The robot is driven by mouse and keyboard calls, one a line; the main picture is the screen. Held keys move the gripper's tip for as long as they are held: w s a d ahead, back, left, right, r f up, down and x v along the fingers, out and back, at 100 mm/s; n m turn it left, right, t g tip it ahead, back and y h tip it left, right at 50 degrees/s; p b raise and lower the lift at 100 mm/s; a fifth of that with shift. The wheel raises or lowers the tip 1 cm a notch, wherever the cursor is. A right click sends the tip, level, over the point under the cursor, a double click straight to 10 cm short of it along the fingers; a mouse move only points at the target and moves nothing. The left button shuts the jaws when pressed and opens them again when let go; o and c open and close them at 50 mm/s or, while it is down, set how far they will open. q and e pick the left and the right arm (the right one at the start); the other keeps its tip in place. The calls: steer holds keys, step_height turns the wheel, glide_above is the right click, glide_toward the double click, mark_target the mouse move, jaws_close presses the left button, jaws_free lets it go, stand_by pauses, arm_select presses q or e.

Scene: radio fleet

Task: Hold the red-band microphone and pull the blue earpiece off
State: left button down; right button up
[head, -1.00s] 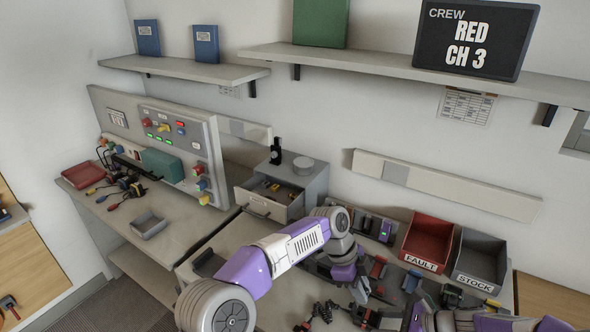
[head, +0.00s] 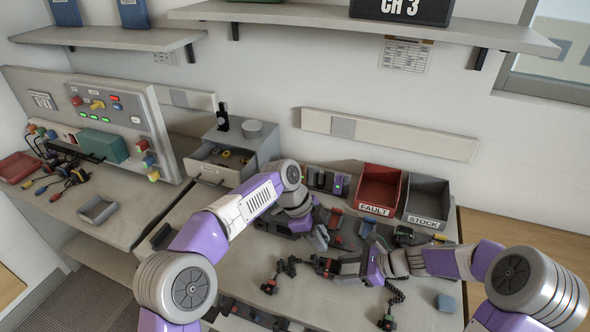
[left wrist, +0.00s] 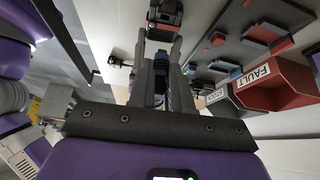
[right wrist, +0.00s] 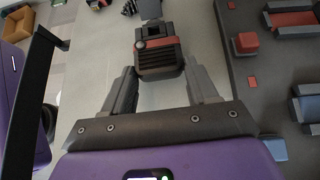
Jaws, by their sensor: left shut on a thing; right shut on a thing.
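The red-band microphone (right wrist: 160,62), a dark body with a ribbed face, sits between the fingers of my right gripper (right wrist: 160,78), which is shut on it. In the head view my right gripper (head: 345,268) is low over the bench. My left gripper (left wrist: 160,45) is shut on a dark blue piece (left wrist: 161,66), which looks like the blue earpiece. A red-banded dark body (left wrist: 166,14) lies just beyond its fingertips. In the head view my left gripper (head: 308,227) is higher and left of the right one. I cannot tell whether earpiece and microphone still touch.
A dark rack (right wrist: 247,85) with red and blue blocks is close beside the right gripper. The red FAULT bin (head: 377,209) and grey STOCK bin (head: 424,221) stand at the back.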

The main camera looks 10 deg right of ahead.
stand_by(0.4)
steer(key=o, duration=0.9)
steer(key=v, duration=1.2)
